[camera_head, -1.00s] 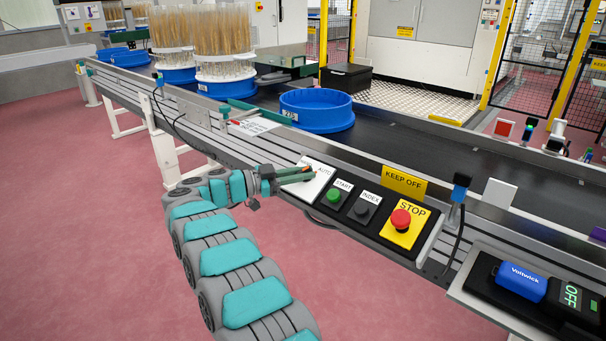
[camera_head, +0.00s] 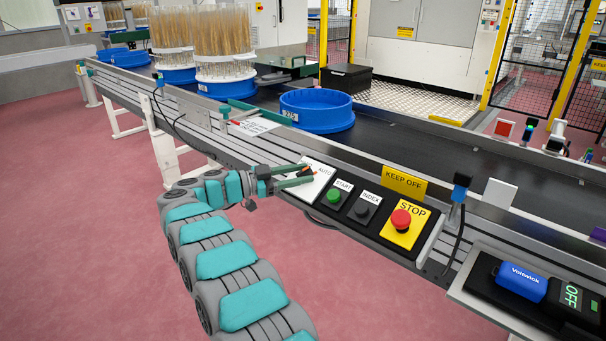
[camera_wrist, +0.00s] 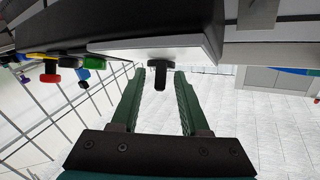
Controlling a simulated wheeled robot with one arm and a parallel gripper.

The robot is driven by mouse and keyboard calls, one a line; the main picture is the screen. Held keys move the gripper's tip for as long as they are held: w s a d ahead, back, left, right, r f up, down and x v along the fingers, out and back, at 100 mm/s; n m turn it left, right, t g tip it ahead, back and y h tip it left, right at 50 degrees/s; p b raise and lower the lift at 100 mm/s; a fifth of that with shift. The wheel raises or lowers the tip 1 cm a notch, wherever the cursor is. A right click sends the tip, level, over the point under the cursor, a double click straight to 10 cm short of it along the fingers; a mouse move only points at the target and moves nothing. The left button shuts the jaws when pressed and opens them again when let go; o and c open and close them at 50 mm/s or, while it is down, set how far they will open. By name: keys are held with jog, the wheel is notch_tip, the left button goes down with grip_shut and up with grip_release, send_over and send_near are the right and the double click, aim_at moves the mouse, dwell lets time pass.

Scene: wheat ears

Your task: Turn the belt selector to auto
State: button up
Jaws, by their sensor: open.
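The belt selector is a black knob (camera_wrist: 158,76) on a white plate (camera_wrist: 190,48), seen in the wrist view. In the head view the white plate (camera_head: 322,170) reads AUTO at its upper right, and my fingers hide part of it. My gripper (camera_head: 308,174) is open at this plate. In the wrist view its two green fingers (camera_wrist: 155,84) stand on either side of the knob, with gaps showing. I cannot tell which position the knob points to.
Right of the plate are a green START button (camera_head: 334,196), a black INDEX button (camera_head: 361,208) and a red STOP button (camera_head: 401,218). A KEEP OFF sign (camera_head: 404,184) stands behind them. A blue ring tray (camera_head: 318,118) sits on the dark belt (camera_head: 400,145).

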jog(key=v, duration=0.6)
jog(key=shift+a, duration=0.4)
jog(key=shift+s, duration=0.15)
jog(key=w+r+n+t+y, duration=0.6)
jog(key=w+r+y, duration=0.15)
jog(key=r, duration=0.35)
jog(key=w+r+n+t+y, duration=0.6)
jog(key=r+y, duration=0.2)
jog(key=r, duration=0.3)
jog(key=s+d+f+n+g+y, duration=0.2)
jog(key=s+d+f+g, duration=0.15)
jog(key=s+f, duration=0.4)
jog(key=s+d+f+n+g+y, duration=0.25)
jog(key=s+f+g, duration=0.25)
jog(key=s, duration=0.6)
jog(key=s+d+f+n+g+y, duration=0.1)
jog(key=s+d+f+n+g, duration=0.1)
jog(key=s+d+f+g, duration=0.5)
jog(key=s+d+f+g+h, duration=0.1)
jog(key=s+d, duration=0.4)
jog(key=s, duration=0.7)
jog(key=s+d+f+m+g+h, duration=0.1)
jog(key=s+d+f, duration=0.4)
jog(key=s, duration=0.7)
jog(key=s+d+f+m+g+h, duration=0.1)
jog(key=s+d+f+g, duration=0.3)
jog(key=s, duration=0.8)
jog(key=shift+s+d+f+h, duration=0.25)
jog(key=shift+d+f+h, duration=0.2)
jog(key=shift+h, duration=0.35)
